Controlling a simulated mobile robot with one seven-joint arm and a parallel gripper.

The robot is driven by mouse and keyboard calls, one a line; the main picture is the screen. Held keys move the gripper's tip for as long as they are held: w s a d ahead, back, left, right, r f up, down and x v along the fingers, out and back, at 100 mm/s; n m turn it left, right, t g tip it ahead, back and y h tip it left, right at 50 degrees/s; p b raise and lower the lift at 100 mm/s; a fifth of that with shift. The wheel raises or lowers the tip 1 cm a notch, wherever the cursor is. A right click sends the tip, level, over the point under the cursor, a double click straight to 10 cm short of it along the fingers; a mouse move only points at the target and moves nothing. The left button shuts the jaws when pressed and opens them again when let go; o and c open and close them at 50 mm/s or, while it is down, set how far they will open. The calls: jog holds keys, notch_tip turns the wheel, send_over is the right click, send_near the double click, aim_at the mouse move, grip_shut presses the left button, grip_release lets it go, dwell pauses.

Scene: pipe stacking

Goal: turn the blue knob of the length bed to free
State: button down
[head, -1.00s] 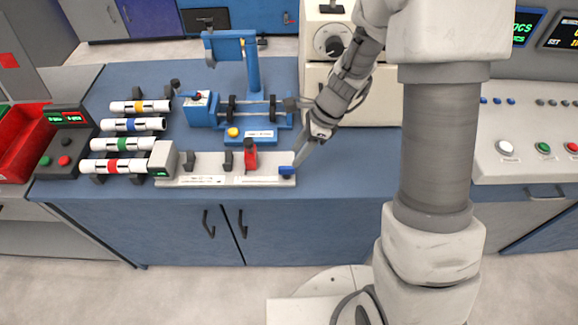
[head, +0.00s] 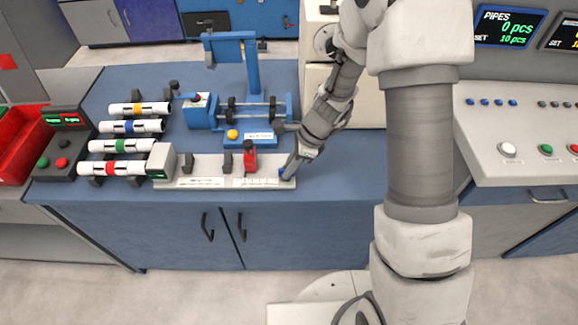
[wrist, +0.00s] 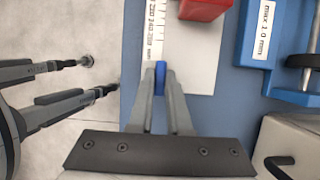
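The length bed (head: 215,180) is a long pale plate along the front of the blue bench, with a red block (head: 249,158) on it. The blue knob (head: 282,173) is at its right end, mostly hidden behind my gripper (head: 289,174) in the head view. In the wrist view the blue knob (wrist: 160,78) is a narrow bar roughly in line with the fingers. My gripper (wrist: 160,85) has one finger on each side of it, and they appear to touch it. The bed's ruler (wrist: 156,30) and the red block (wrist: 203,7) lie beyond the knob.
Several banded white pipes (head: 125,147) lie on a rack at the left. A blue fixture (head: 250,110) with rods and a yellow button (head: 232,134) stands behind the bed. A grey button console (head: 530,140) is at the right. The bench front edge is close to the knob.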

jog(key=shift+n, duration=0.4)
jog(key=n+g+p, duration=0.1)
jog(key=n, duration=0.1)
jog(key=shift+w+n, duration=0.1)
jog(key=shift+n, duration=0.3)
jog(key=n+g, duration=0.1)
jog(key=n, duration=0.1)
jog(key=n+g+h+p, duration=0.1)
jog(key=n, duration=0.2)
jog(key=shift+w+a, duration=0.1)
jog(key=shift+w, duration=0.05)
jog(key=n+h, duration=0.1)
jog(key=n, duration=0.1)
jog(key=n+g, duration=0.1)
jog(key=n, duration=0.2)
jog(key=shift+a+h, duration=0.1)
jog(key=shift+h, duration=0.3)
jog(key=n+h, duration=0.1)
jog(key=n, duration=0.3)
jog(key=shift+w+a+g, duration=0.1)
jog(key=shift+g, duration=0.2)
jog(key=shift+n+h, duration=0.3)
jog(key=shift+h, duration=0.1)
jog(key=c, duration=0.9)
grip_release()
jog(key=shift+o, duration=0.2)
